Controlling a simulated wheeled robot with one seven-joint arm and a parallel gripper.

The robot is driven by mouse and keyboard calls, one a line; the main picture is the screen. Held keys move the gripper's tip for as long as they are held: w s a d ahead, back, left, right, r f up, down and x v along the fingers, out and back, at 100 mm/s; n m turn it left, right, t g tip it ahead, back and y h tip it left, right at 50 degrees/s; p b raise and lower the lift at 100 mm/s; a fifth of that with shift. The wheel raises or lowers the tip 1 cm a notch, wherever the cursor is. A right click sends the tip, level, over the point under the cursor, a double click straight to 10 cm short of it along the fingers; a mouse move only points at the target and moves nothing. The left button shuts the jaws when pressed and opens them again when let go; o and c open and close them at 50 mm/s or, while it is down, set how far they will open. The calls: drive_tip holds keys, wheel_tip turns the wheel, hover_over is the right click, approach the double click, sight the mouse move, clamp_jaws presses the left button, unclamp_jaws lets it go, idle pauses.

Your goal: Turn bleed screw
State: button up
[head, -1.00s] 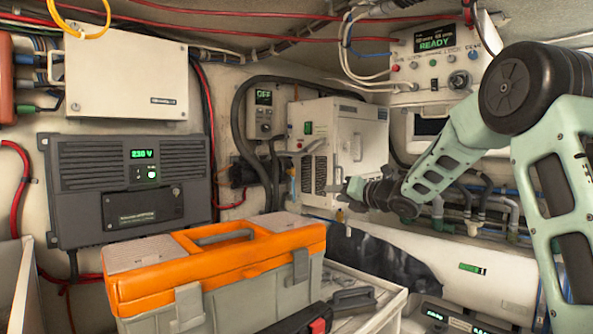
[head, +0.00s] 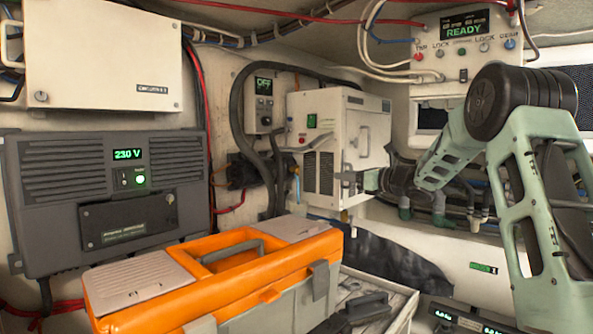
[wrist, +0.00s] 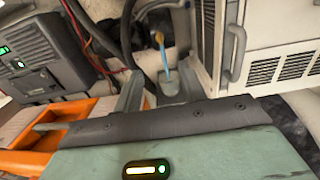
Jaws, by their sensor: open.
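No part is clearly recognisable as the bleed screw. A small brass fitting (head: 296,169) with a thin blue tube (head: 297,187) sits at the left lower side of the white louvred unit (head: 322,135). Another small brass piece (head: 344,215) shows under the unit. My gripper (head: 346,178) is open and empty in front of the unit's lower right part. In the wrist view the brass fitting (wrist: 159,38) and blue tube (wrist: 167,62) appear beyond the fingers of my gripper (wrist: 150,88), apart from them.
An orange and grey toolbox (head: 300,262) stands in front at the lower middle. A grey inverter (head: 60,205) reading 230 V is on the left wall. A box reading OFF (head: 263,107), black hoses (head: 240,115) and a control panel reading READY (head: 465,50) surround the unit.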

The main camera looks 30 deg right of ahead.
sight(299, 169)
drive_tip(key=p+x, duration=0.8)
drive_tip(key=x, duration=0.7)
drive_tip(key=shift+w+a+r, duration=0.15)
drive_tip(key=shift+w, duration=0.05)
drive_tip(key=shift+w+a+f+p, duration=0.1)
drive_tip(key=shift+w+p, duration=0.05)
drive_tip(key=shift+w, duration=0.2)
drive_tip(key=shift+w+a+f+p, duration=0.1)
drive_tip(key=shift+w+a+p, duration=0.05)
drive_tip(key=shift+w, duration=0.2)
clamp_jaws()
